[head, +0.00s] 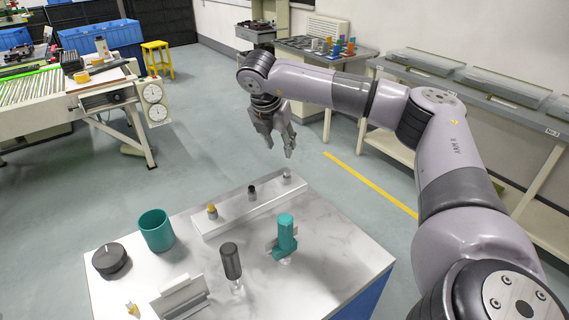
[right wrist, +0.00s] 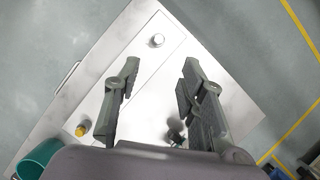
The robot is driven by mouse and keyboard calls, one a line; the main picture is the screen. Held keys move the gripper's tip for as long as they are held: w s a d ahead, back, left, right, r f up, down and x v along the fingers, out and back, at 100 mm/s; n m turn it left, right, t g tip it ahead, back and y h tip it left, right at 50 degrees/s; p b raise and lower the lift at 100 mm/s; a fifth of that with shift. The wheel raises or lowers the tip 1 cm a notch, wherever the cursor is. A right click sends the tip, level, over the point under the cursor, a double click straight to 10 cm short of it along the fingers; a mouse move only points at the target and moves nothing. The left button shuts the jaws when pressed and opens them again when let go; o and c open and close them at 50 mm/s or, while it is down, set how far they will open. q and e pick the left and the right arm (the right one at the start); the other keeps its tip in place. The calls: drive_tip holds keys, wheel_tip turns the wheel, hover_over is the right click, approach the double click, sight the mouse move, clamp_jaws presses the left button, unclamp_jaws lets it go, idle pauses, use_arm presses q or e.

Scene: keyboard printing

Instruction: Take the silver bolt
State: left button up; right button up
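The silver bolt (head: 287,176) stands upright at the right end of a long white block (head: 238,213) on the table. A black bolt (head: 251,192) and a gold bolt (head: 212,210) stand along the same block. My right gripper (head: 280,148) is open and empty, pointing down above the silver bolt's end of the block. In the right wrist view the silver bolt (right wrist: 156,40) shows beyond the open fingertips, between their lines, and nothing touches it. The gold bolt (right wrist: 82,130) is at lower left. My left gripper is not in view.
The table also holds a teal cup (head: 156,231), a round black piece (head: 111,259), a dark-handled screwdriver (head: 231,262), a teal tool (head: 285,237) and a grey bracket (head: 180,298). A bench (head: 340,58) with small items stands behind. The air around the gripper looks clear.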

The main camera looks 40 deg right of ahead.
sight(287, 172)
drive_tip(key=p+x, duration=0.2)
drive_tip(key=x, duration=1.1)
drive_tip(key=shift+c, duration=0.3)
clamp_jaws()
idle(0.4)
drive_tip(key=shift+r, duration=0.15)
idle(0.4)
drive_tip(key=shift+r+p, duration=1.05)
drive_tip(key=shift+r, duration=0.3)
